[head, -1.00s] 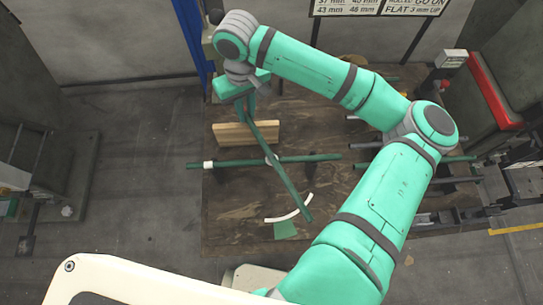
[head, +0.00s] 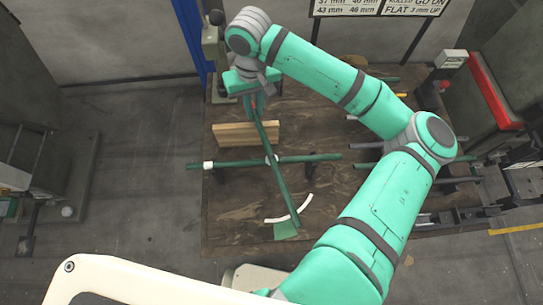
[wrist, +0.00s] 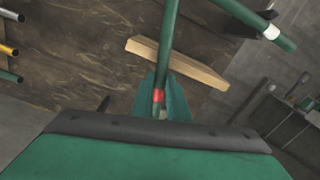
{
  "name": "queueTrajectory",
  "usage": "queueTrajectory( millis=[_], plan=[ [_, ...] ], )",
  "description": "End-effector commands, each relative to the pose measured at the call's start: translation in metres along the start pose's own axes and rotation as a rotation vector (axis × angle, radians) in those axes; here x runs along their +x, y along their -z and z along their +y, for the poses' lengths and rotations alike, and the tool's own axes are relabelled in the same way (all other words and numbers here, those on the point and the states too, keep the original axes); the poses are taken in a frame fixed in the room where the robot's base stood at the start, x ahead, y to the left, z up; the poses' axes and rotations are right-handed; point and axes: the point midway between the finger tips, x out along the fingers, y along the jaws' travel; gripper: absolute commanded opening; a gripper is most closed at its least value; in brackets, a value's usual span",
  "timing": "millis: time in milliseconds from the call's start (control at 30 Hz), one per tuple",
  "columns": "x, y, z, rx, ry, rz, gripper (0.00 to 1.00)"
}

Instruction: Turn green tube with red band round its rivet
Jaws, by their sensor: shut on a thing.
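The green tube with the red band (head: 280,187) slants across a second green tube with a white band (head: 225,163). They cross at the rivet (head: 271,160), which is small and hard to make out. My gripper (head: 252,104) is shut on the banded tube near its far end. In the wrist view the red band (wrist: 158,96) shows between the fingers of my gripper (wrist: 161,105).
A pale wood block (head: 232,136) lies on the bench beside the tube, left of it in the head view. Several other tubes (head: 455,180) and a machine with a red edge (head: 495,92) stand at the right. A grey-green post (head: 212,45) stands at the back left.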

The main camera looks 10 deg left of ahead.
Motion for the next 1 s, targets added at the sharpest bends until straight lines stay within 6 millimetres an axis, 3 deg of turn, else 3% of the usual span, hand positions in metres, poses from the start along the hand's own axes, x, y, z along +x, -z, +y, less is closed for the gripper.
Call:
queueTrajectory(
  millis=[267, 300, 400, 767, 1000],
  plan=[
    [-0.001, 0.000, 0.010, 0.068, 0.000, 0.002, 0.00],
    [-0.001, 0.000, 0.010, 0.067, 0.000, 0.002, 0.19],
    [0.000, 0.000, 0.009, 0.066, 0.000, 0.001, 0.36],
    [-0.005, 0.000, 0.011, 0.069, 0.000, 0.002, 0.36],
    [-0.042, 0.000, 0.010, 0.068, 0.000, 0.003, 0.36]
  ],
)
